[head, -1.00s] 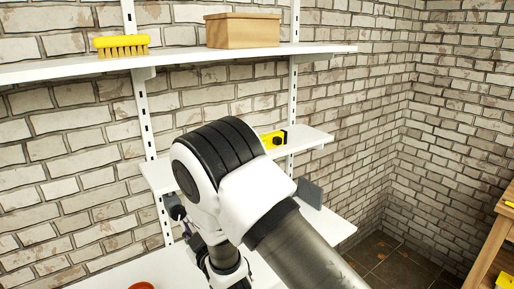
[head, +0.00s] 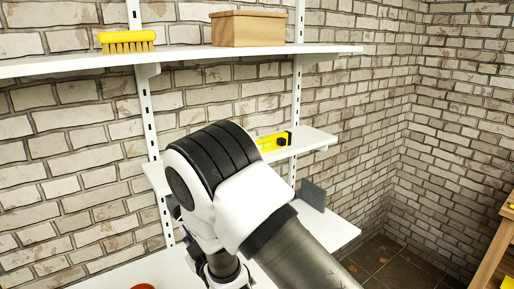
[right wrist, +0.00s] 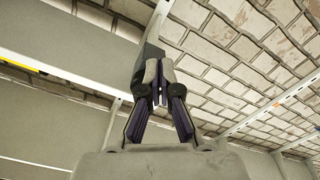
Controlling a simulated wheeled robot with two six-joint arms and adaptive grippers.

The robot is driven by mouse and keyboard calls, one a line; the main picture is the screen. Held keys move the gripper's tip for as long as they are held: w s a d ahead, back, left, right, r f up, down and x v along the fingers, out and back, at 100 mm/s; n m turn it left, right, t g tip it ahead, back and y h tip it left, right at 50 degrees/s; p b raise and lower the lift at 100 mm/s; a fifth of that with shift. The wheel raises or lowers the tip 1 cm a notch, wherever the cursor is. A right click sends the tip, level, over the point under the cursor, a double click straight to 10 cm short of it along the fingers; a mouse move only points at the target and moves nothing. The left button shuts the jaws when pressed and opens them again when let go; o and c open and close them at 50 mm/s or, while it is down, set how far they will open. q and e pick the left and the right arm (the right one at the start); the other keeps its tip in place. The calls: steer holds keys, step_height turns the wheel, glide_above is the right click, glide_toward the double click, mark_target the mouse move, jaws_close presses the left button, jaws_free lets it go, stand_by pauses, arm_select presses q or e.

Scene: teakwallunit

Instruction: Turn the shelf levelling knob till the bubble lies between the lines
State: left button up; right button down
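In the head view a yellow level (head: 272,142) with a black end lies on the small middle shelf (head: 312,141). My right arm hides its left part, and I cannot make out a bubble or lines. My right gripper (right wrist: 158,72) is in the right wrist view, below the white shelving. Its two fingers lean together with a narrow gap. A dark grey block (right wrist: 151,54) shows right at the fingertips. I cannot tell whether it is the knob or whether the fingers touch it. In the head view my arm hides the fingertips. My left gripper is not in view.
A long upper shelf (head: 200,54) carries a yellow brush (head: 127,41) and a wooden box (head: 247,29). A dark grey panel (head: 313,194) stands on the lower shelf. A brick wall is close behind. A wooden table (head: 497,240) stands at far right.

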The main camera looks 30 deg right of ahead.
steer(key=s+d+r+n+p, duration=0.4)
steer(key=s+n+p, duration=0.2)
steer(key=w, duration=0.7)
steer(key=shift+a+f, duration=0.25)
steer(key=shift+a, duration=0.1)
stand_by(0.3)
steer(key=shift+w, duration=0.1)
stand_by(0.4)
steer(key=shift+f+b, duration=0.2)
steer(key=shift+b, duration=0.1)
